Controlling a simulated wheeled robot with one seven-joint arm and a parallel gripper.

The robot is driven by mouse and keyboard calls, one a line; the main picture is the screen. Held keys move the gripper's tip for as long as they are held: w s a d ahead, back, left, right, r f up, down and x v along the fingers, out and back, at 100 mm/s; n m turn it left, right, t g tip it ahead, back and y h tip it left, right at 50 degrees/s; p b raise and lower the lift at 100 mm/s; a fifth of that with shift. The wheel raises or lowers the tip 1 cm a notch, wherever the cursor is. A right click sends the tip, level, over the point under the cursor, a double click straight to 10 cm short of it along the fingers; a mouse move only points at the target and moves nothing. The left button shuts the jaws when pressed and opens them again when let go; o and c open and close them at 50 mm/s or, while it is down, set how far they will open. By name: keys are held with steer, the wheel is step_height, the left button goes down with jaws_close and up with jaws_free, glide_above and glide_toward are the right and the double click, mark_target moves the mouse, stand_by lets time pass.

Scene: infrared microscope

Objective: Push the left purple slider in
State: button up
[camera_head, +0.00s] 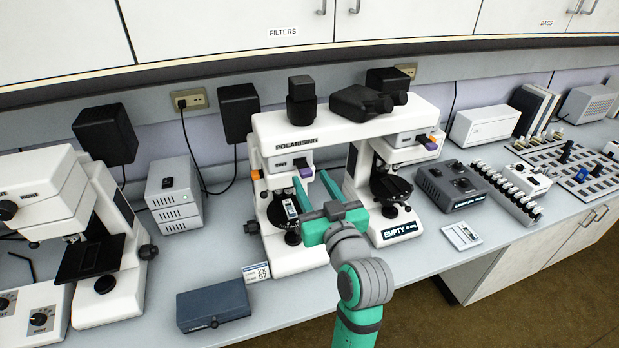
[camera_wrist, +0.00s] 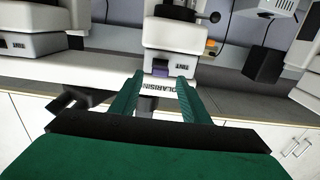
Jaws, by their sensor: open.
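The left purple slider (camera_head: 305,172) sticks out of the right side of the left head of the white polarising microscope (camera_head: 282,160). In the wrist view the purple slider (camera_wrist: 160,71) shows just beyond and between my fingertips. My gripper (camera_head: 311,179) is open, with its two green fingers pointing at the slider from the front right. The fingers also show in the wrist view (camera_wrist: 160,79), spread apart with nothing between them. I cannot tell whether a fingertip touches the slider. A second purple slider (camera_head: 427,146) is on the right head of the same microscope.
An orange slider (camera_head: 256,174) is on the left side of the left head. The left stage (camera_head: 290,210) is below my fingers. A blue-grey box (camera_head: 213,305) and a small card (camera_head: 256,271) stand at the front. Another white microscope (camera_head: 95,240) is at the far left.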

mark_target(302, 165)
steer(key=shift+x, duration=1.2)
